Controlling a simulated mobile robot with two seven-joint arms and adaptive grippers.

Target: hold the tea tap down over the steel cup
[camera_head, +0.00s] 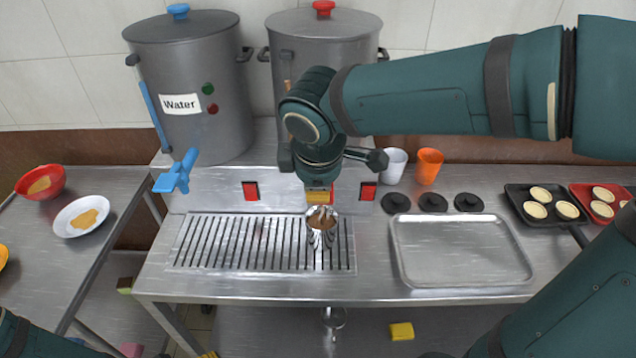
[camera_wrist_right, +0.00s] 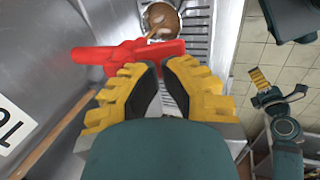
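The red tea tap (camera_wrist_right: 125,52) lies just past my right fingertips in the right wrist view. In the head view my right arm mostly hides it. My right gripper (camera_head: 319,194) points down, its yellow fingers close together with nothing seen between them; it also shows in the wrist view (camera_wrist_right: 163,80). The fingertips overlap the tap's edge in that view; I cannot tell whether they touch it. The steel cup (camera_head: 322,238) stands on the drip grate below, with brown liquid (camera_wrist_right: 160,20) inside. My left gripper (camera_wrist_right: 260,80) shows small in the wrist view, its opening unclear.
The water pot (camera_head: 215,70) with a blue tap (camera_head: 177,175) stands left of the tea pot (camera_head: 325,30). White (camera_head: 393,166) and orange (camera_head: 429,165) cups, several black lids and an empty steel tray (camera_head: 460,250) are at right. The left part of the drip grate (camera_head: 225,245) is clear.

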